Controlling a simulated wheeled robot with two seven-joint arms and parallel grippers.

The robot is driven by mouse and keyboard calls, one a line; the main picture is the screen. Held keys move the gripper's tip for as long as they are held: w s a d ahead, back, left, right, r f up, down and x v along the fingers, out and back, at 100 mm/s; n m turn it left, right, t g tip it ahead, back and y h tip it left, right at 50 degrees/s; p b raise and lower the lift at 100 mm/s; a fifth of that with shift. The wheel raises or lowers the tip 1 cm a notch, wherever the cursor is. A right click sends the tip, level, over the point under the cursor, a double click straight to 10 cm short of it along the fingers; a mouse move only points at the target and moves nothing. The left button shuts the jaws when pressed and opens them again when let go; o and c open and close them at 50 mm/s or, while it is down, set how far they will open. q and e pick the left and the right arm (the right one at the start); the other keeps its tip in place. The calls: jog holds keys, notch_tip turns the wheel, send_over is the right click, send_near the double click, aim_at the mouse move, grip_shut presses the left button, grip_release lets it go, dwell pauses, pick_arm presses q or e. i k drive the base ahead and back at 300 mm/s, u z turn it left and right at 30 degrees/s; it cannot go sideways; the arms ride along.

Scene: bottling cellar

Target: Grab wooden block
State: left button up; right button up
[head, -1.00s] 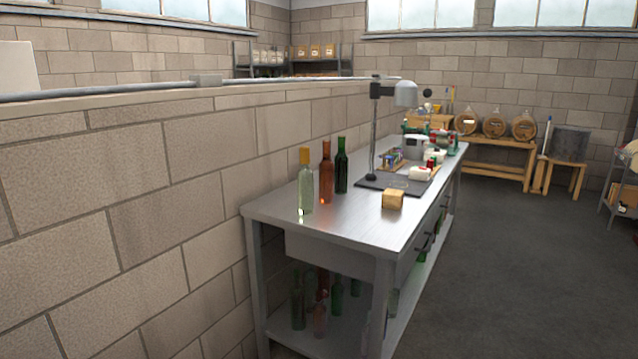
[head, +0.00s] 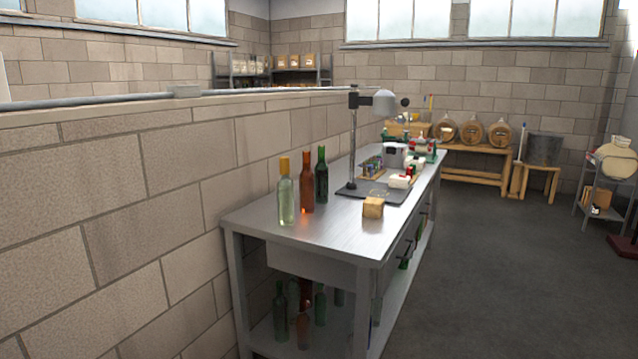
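The wooden block (head: 373,207) is a small light-brown cube in the head view. It sits on the steel workbench (head: 330,232), near the bench's right edge and just in front of a dark mat. Nothing covers it from this side. Neither of my grippers shows in the head view.
Three bottles, clear with a yellow top (head: 286,195), brown (head: 307,185) and green (head: 321,175), stand left of the block. A lamp stand (head: 353,150) rises behind it. A block wall (head: 120,200) runs along the left. The floor (head: 500,270) right of the bench is clear.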

aim_at(372, 207)
jog(key=k, duration=0.3)
jog(key=z, duration=1.05)
jog(key=i, duration=1.35)
jog(key=u, duration=1)
jog(key=i, duration=0.6)
jog(key=u, duration=0.65)
